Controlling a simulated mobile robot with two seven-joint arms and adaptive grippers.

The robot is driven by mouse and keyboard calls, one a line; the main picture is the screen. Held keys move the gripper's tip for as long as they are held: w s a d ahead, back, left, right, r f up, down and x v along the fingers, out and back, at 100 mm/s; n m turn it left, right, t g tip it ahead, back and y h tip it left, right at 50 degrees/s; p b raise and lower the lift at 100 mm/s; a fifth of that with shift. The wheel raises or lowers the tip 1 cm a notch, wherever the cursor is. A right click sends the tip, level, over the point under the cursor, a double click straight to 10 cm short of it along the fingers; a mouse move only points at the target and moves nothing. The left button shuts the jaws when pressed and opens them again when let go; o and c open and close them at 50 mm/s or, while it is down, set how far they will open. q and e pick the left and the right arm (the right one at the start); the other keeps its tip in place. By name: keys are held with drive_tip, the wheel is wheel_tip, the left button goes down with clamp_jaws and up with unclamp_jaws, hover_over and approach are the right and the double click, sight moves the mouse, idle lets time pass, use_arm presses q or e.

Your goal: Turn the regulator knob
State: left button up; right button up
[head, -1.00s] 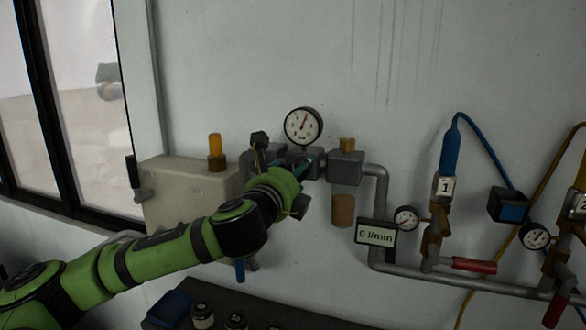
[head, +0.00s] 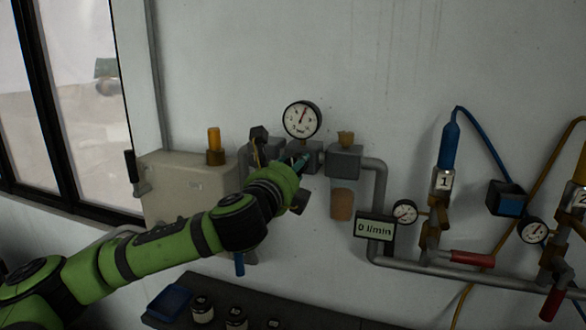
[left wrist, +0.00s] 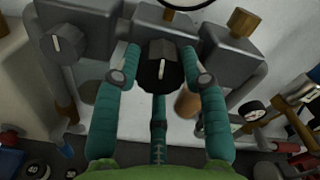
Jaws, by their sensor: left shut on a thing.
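The black regulator knob (left wrist: 158,68) sits on the middle grey block in the left wrist view, with a pale pointer mark on its top. My left gripper (left wrist: 160,80) has its teal fingers on both sides of the knob, shut on it. In the head view my left gripper (head: 300,165) reaches the regulator block (head: 308,151) below a round white gauge (head: 303,119). The arm and fingers hide the knob there. The gauge needle points roughly upward. My right gripper is not in view.
A grey filter block with a brown bowl (head: 342,203) hangs right of the regulator. A display (head: 375,229) reads 0 l/min. Pipes with red-handled valves (head: 472,257) run right. A beige box (head: 188,197) is left, and a dark shelf (head: 280,307) with jars lies below.

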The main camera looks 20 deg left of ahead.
use_arm(q)
drive_tip(key=shift+a+r+n, duration=0.2)
drive_tip(key=shift+r+n, duration=0.1)
drive_tip(key=shift+n, duration=0.1)
